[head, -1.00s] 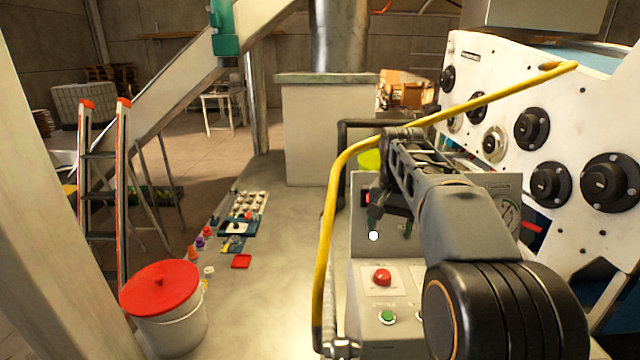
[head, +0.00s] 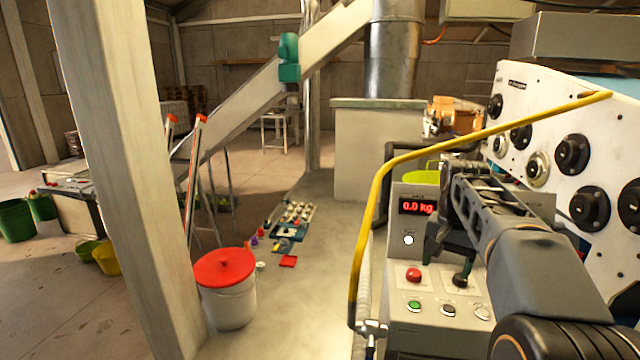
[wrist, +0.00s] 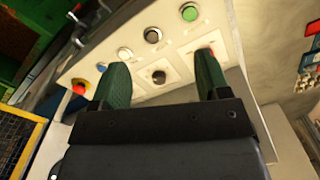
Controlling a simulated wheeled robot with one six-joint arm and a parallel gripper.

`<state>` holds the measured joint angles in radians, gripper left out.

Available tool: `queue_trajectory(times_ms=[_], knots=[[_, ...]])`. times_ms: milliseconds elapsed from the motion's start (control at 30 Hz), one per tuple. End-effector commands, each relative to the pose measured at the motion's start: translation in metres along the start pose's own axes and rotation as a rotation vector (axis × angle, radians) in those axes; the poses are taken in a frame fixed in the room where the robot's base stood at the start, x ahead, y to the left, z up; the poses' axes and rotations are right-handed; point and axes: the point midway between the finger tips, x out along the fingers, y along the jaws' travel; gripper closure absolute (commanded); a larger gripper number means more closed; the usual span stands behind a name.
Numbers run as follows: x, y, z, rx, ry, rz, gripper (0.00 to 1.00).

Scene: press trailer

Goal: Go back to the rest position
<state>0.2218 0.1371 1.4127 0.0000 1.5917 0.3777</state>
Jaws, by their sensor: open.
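My gripper (head: 445,248) is open and empty in front of the grey control box (head: 402,262) in the head view. In the wrist view its two green fingers (wrist: 160,75) stand apart, with a black knob (wrist: 158,77) showing between them on the panel. My arm reaches in from the lower right of the head view. Whether a fingertip touches the panel cannot be told.
The box has a red display (head: 417,207) reading 0.0 kg, a red button (head: 413,274) and a green button (head: 414,306). A yellow rail (head: 372,225) runs close to its left. A white press panel (head: 545,110) stands right. A red-lidded bucket (head: 228,300) stands left.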

Motion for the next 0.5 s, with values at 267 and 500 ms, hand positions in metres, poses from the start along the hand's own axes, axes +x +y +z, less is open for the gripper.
queue_trajectory(times_ms=[267,500], knots=[[0.023,0.001,-0.013,-0.085,0.052,-0.017,0.31],[0.052,0.003,0.002,-0.175,0.088,-0.026,0.31]])
